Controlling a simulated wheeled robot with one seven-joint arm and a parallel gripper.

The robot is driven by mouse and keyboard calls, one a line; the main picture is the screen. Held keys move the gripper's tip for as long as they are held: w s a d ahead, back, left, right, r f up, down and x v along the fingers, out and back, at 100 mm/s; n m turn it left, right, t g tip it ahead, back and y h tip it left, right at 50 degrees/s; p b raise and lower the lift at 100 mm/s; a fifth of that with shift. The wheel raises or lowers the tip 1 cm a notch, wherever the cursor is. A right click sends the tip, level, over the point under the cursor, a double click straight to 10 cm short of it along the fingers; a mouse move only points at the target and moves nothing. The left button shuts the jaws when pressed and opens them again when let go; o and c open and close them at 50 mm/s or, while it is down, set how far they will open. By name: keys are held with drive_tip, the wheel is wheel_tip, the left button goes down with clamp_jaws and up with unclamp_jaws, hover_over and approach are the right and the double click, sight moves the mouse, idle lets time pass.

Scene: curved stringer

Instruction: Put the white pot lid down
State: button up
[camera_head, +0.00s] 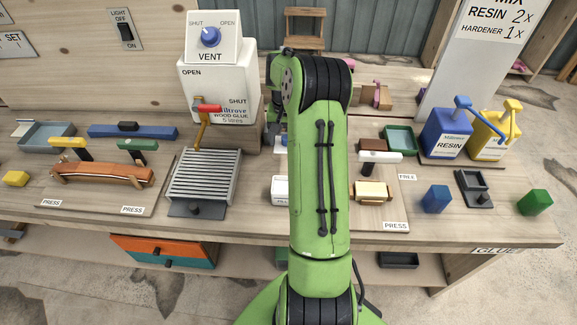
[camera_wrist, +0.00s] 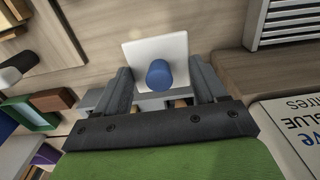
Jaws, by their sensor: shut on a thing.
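The white pot lid (camera_wrist: 134,57) is a flat square plate with a blue knob (camera_wrist: 158,74), seen in the wrist view. My gripper (camera_wrist: 160,80) has its two dark grey fingers on either side of it and is shut on the lid. Pale wooden bench top shows around the lid; the gap between lid and bench cannot be told. In the head view my green arm covers most of the gripper and the lid, so the lid cannot be made out there.

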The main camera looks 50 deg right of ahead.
sight(286, 165)
wheel_tip(286, 165, down, 9)
drive_tip(key=shift+f+b, duration=0.1)
drive_tip(key=shift+b, duration=0.45)
drive_tip(key=shift+f, duration=0.1)
drive_tip(key=shift+f, duration=0.15)
drive_tip(key=o, duration=1)
